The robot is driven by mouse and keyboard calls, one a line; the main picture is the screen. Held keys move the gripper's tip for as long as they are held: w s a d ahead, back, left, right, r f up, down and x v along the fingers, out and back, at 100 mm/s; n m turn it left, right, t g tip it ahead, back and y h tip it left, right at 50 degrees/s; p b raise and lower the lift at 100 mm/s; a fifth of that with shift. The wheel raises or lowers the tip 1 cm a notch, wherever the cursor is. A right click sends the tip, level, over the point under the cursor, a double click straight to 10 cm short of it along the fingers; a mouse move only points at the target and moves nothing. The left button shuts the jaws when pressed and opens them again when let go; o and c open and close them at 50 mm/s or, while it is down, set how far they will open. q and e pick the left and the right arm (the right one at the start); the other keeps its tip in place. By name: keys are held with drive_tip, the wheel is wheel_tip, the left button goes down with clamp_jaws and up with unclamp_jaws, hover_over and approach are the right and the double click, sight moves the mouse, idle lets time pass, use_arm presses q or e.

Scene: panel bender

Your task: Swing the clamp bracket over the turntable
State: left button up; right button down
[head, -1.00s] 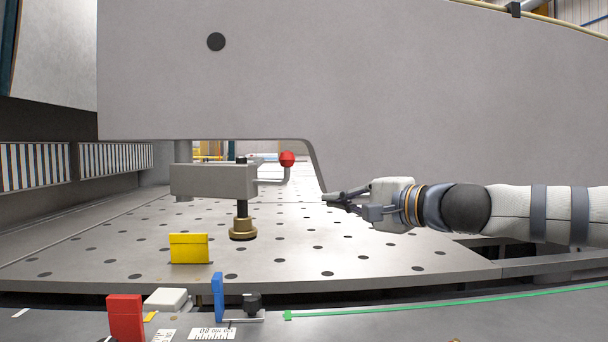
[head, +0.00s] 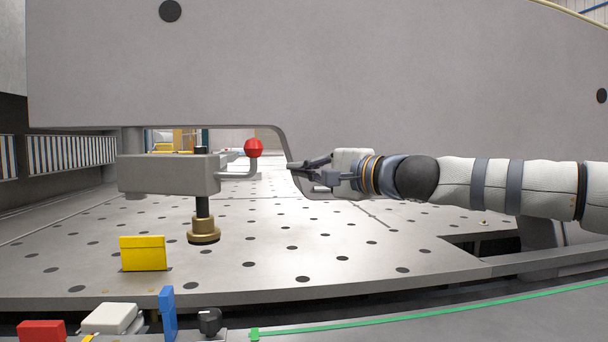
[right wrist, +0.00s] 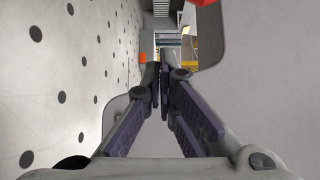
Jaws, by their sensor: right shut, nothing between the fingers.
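The clamp bracket (head: 168,174) is a grey arm under the large grey machine frame. A black spindle with a brass foot (head: 204,231) hangs from it over the perforated table; I cannot tell whether the foot touches. A bent handle with a red ball (head: 253,147) sticks out at its right end. My right gripper (head: 291,167) is shut and empty, just right of and slightly below the red ball, apart from it in the picture. In the right wrist view the gripper's fingers (right wrist: 163,82) meet, and a red part (right wrist: 203,2) shows at the top edge. No separate turntable is recognisable. My left gripper is not in view.
The perforated table (head: 330,240) is mostly clear. A yellow block (head: 143,253) stands on it in front of the bracket. Blue (head: 167,312), white (head: 109,318) and red (head: 42,331) pieces and a black knob (head: 210,321) sit along the near edge. The grey frame (head: 330,80) hangs above.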

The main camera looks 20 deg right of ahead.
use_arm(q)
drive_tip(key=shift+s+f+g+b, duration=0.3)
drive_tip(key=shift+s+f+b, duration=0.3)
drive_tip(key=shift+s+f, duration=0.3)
use_arm(e)
drive_tip(key=w+a, duration=0.1)
drive_tip(key=a, duration=0.2)
drive_tip(key=w+a, duration=0.1)
drive_tip(key=a, duration=0.1)
drive_tip(key=shift+w+a, duration=0.1)
drive_tip(key=shift+w, duration=0.2)
